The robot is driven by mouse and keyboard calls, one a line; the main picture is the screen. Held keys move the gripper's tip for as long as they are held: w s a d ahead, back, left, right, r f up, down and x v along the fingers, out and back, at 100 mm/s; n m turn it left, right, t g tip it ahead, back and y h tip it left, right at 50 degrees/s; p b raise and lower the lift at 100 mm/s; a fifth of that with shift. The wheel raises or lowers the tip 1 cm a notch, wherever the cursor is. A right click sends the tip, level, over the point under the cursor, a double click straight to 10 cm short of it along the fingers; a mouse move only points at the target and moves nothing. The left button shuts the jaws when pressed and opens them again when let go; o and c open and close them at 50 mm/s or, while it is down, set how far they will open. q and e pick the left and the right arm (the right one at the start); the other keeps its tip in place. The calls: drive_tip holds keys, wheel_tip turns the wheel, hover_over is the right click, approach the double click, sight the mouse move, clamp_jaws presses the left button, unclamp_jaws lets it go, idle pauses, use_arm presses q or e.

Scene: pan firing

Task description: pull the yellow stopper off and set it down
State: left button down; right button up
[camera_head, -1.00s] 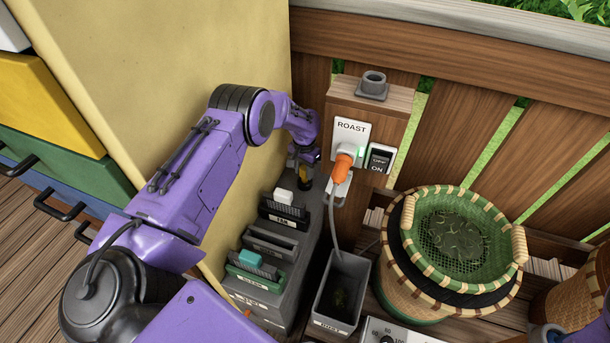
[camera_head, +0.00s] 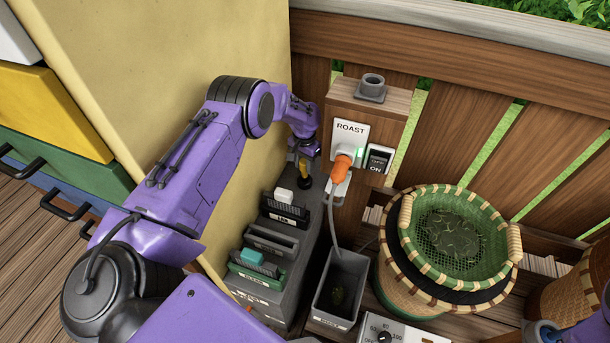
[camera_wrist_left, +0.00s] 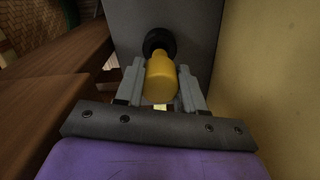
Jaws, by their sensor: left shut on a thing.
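The yellow stopper (camera_head: 304,167) is at the back end of the grey rack, below my left wrist in the head view. In the left wrist view the yellow stopper (camera_wrist_left: 160,80) sits between the two grey fingers, with a round black part (camera_wrist_left: 160,42) at its far end against a grey surface. My left gripper (camera_head: 303,157) is shut on the stopper; its fingers also show in the left wrist view (camera_wrist_left: 161,85). I cannot tell whether the black part touches the grey surface or is clear of it.
The grey rack (camera_head: 262,297) holds labelled slots with small blocks. Right of it stand a grey bin (camera_head: 345,270), a ROAST panel (camera_head: 349,131) with an orange plug (camera_head: 342,168), and a green basket (camera_head: 407,215). A yellow wall (camera_head: 170,70) is close on the left.

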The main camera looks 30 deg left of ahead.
sight(304, 162)
use_arm(q)
drive_tip(key=shift+r, duration=0.1)
drive_tip(key=shift+r+p, duration=1.55)
drive_tip(key=shift+r, duration=0.35)
